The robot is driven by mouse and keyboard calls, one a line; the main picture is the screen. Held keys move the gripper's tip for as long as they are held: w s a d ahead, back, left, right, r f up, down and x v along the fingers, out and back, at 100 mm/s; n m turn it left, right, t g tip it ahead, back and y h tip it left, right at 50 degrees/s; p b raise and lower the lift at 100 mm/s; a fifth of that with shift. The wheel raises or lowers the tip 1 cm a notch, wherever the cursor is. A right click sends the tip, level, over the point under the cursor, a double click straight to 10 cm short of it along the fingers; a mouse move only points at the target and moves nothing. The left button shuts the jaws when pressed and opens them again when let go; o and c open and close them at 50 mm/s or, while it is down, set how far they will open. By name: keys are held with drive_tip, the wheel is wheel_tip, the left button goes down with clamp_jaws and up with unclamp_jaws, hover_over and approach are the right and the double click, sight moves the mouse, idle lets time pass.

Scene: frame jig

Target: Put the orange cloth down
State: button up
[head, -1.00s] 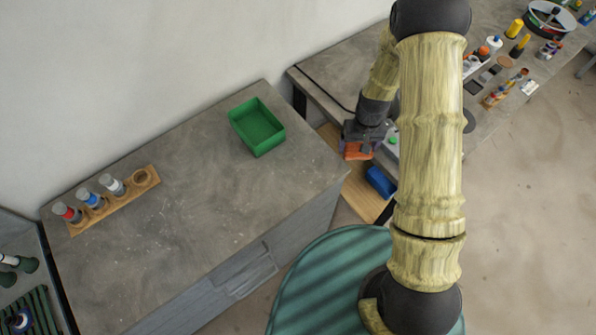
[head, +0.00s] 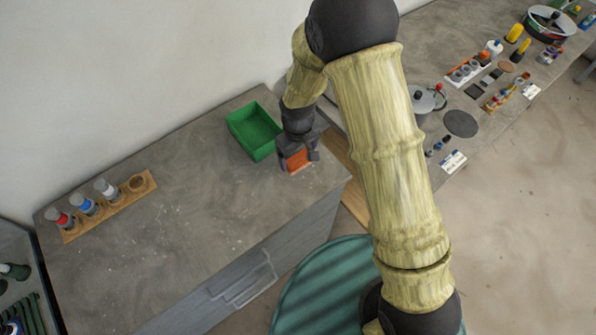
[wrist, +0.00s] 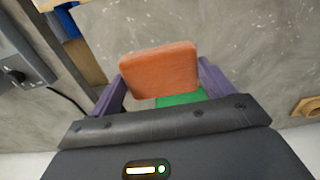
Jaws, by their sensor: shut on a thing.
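The orange cloth (head: 297,161) looks like a folded block with rounded corners. My gripper (head: 298,157) is shut on it, just right of the green tray (head: 234,129), over the right end of the grey counter (head: 190,190). In the wrist view the cloth (wrist: 160,72) sits between the two purple fingers of my gripper (wrist: 160,82). Part of the green tray (wrist: 180,99) shows behind it. I cannot tell exactly how high the cloth is above the counter.
A wooden rack (head: 110,207) with several capped bottles stands at the counter's left. The counter's middle is clear. A second bench (head: 500,120) at the right carries bottles, a dark disc (head: 461,124) and small items. A wooden surface (head: 352,185) fills the gap between them.

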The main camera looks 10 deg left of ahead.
sight(298, 163)
drive_tip(key=shift+f+p, duration=0.4)
drive_tip(key=shift+f, duration=1.8)
drive_tip(key=shift+f, duration=0.1)
drive_tip(key=shift+f+p, duration=0.6)
drive_tip(key=shift+f, duration=1.4)
drive_tip(key=shift+f, duration=0.15)
drive_tip(key=o, duration=1)
drive_tip(key=shift+c, duration=0.2)
